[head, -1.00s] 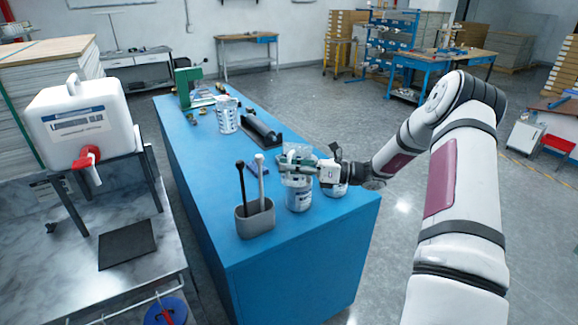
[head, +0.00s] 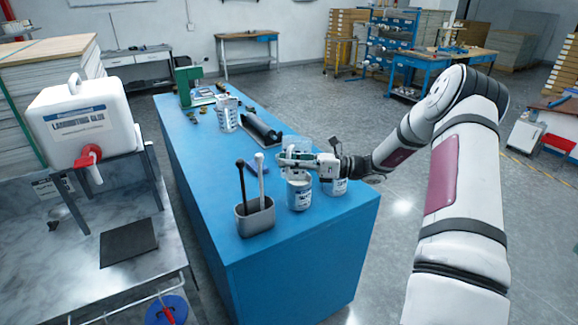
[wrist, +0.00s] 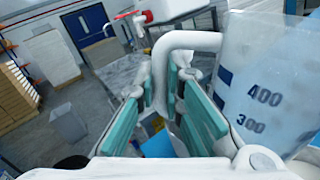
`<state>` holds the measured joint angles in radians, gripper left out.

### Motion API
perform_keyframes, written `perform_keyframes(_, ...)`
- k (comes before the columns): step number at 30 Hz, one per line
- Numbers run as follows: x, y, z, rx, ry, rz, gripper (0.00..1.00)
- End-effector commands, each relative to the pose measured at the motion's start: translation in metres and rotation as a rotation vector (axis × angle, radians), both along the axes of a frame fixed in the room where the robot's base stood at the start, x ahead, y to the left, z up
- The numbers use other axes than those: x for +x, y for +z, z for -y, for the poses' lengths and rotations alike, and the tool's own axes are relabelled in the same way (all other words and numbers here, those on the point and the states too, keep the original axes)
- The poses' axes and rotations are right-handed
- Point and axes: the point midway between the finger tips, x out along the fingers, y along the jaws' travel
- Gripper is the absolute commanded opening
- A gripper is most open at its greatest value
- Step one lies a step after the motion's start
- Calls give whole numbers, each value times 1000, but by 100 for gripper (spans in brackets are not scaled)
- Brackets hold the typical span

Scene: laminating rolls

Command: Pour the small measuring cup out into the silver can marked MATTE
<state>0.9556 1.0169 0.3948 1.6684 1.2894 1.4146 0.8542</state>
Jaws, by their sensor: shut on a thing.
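My gripper (head: 288,161) is shut on the handle of the measuring cup, above the near right end of the blue bench. In the wrist view the cup (wrist: 262,85) is clear, with marks 300 and 400, and its white handle (wrist: 188,40) sits between the green finger pads (wrist: 160,90). A silver can (head: 299,195) with a pale label stands just below the gripper. A second can (head: 337,186) stands to its right, partly behind the wrist. Neither label is readable, so I cannot tell which is MATTE.
A grey holder (head: 255,217) with a black and a white stick stands left of the cans. A dark roller (head: 262,130) and another labelled container (head: 227,114) stand farther back on the blue bench (head: 200,165). A glue tank (head: 83,120) with a red tap stands at left.

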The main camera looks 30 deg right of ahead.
Motion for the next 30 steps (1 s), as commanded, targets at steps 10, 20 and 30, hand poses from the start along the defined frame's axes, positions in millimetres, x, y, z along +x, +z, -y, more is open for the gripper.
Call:
perform_keyframes(10,-1,27,0,0,0,1,0)
perform_keyframes(20,0,45,0,1,0,1,0)
perform_keyframes(30,0,44,0,1,0,1,0)
